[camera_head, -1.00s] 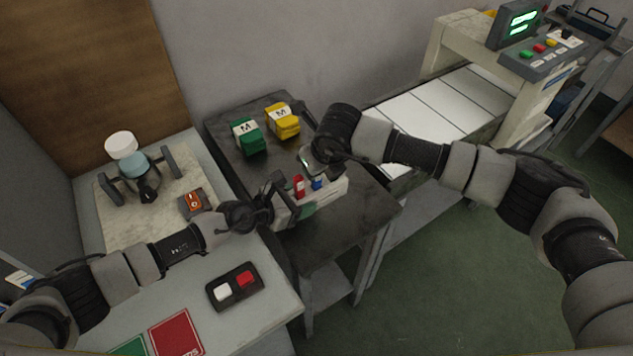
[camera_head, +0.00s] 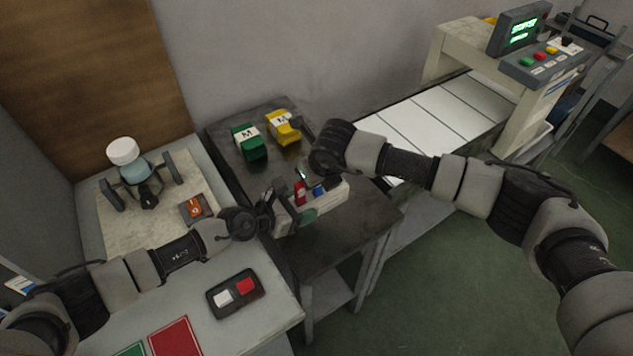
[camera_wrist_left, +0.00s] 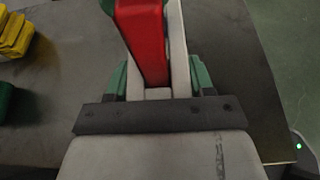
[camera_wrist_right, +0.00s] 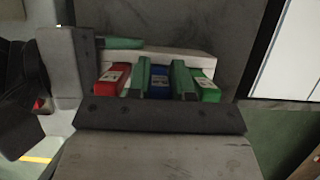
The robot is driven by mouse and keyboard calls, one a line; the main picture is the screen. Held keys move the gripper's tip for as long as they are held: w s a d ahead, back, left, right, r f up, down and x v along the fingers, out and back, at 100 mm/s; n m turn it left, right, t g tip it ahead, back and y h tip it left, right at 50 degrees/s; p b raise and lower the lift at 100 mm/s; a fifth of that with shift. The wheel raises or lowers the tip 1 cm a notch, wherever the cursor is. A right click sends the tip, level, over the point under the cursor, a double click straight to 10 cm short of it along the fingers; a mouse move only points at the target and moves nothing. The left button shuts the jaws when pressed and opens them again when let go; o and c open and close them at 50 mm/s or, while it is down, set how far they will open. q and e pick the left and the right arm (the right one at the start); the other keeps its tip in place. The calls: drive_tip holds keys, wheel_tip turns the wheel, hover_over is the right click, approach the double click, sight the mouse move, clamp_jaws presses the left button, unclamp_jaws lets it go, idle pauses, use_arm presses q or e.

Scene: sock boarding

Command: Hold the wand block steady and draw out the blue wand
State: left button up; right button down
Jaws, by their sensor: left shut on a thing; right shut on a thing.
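The white wand block (camera_head: 332,198) sits at the front of the dark table, with a red wand (camera_head: 299,192) and a blue wand (camera_head: 319,190) standing in it. A green wand (camera_wrist_right: 206,88) shows in the right wrist view. My left gripper (camera_head: 292,208) is shut on the block's end; in the left wrist view its green pads flank the white block (camera_wrist_left: 158,93), with the red wand (camera_wrist_left: 145,40) between. My right gripper (camera_wrist_right: 161,78) is shut on the blue wand (camera_wrist_right: 159,84), still among the other wands. The blue wand's lower part is hidden.
A green packet (camera_head: 248,142) and a yellow packet (camera_head: 284,127) stand behind the block. The white-slatted conveyor (camera_head: 430,125) is at right. The dark table's front (camera_head: 345,230) is clear.

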wheel_tip(320, 180, up, 10)
drive_tip(key=shift+f, duration=0.1)
use_arm(q)
drive_tip(key=o, duration=1.1)
drive_tip(key=v, duration=1.2)
